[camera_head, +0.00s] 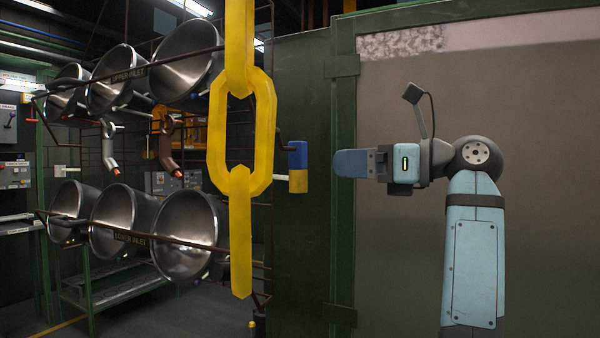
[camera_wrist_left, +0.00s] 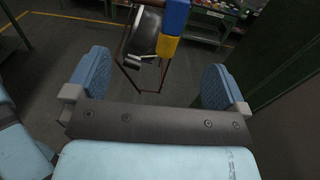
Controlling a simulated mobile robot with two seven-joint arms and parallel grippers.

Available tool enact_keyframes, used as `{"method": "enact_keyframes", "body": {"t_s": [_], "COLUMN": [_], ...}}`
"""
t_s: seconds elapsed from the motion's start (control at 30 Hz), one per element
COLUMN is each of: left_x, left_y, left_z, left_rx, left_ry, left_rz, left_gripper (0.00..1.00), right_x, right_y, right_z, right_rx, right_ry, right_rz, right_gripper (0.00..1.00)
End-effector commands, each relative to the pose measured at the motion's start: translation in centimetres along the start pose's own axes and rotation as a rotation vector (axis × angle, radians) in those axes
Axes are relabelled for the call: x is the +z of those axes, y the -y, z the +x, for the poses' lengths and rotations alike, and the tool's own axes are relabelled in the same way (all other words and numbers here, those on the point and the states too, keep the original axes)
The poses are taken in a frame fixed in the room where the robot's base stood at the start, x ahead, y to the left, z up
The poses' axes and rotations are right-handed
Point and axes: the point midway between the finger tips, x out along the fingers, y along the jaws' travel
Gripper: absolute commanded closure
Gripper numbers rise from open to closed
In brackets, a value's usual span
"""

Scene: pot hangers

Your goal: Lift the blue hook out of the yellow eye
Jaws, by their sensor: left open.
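A blue block (camera_head: 298,154) sits directly on a yellow block (camera_head: 298,182) in the head view, beside the dark green panel. A dark bent hook shape shows at its upper left. The same blue block (camera_wrist_left: 176,14) and yellow block (camera_wrist_left: 167,47) show in the left wrist view, beyond the fingers. I cannot tell how hook and eye engage. My left gripper (camera_head: 348,163) is just right of the blocks, seen side-on, with a gap between. In the left wrist view its two blue fingers (camera_wrist_left: 156,72) are wide apart and empty. My right gripper is not visible.
A large yellow chain (camera_head: 240,215) hangs in front, left of the blocks. Several steel pots (camera_head: 190,232) hang on dark rails at left. A green door frame (camera_head: 342,190) and panel stand close behind my gripper.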

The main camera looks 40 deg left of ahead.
Motion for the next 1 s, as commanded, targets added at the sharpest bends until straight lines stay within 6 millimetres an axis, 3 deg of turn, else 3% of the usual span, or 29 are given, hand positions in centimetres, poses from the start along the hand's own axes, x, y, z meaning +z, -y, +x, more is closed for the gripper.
{"method": "enact_keyframes", "body": {"t_s": [0.33,0.67,1.0], "left_x": [0.0,0.1,0.5], "left_y": [-0.1,-0.2,-0.5], "left_z": [6.4,8.8,13.2], "left_rx": [0.003,0.002,0.0], "left_ry": [-0.002,-0.001,0.001], "left_rz": [-0.002,-0.002,0.0], "left_gripper": [0.0,0.0,0.0], "right_x": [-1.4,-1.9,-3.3], "right_y": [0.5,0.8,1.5], "right_z": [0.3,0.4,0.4], "right_rx": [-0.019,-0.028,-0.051], "right_ry": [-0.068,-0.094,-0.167], "right_rz": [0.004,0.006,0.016], "right_gripper": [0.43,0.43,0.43]}}
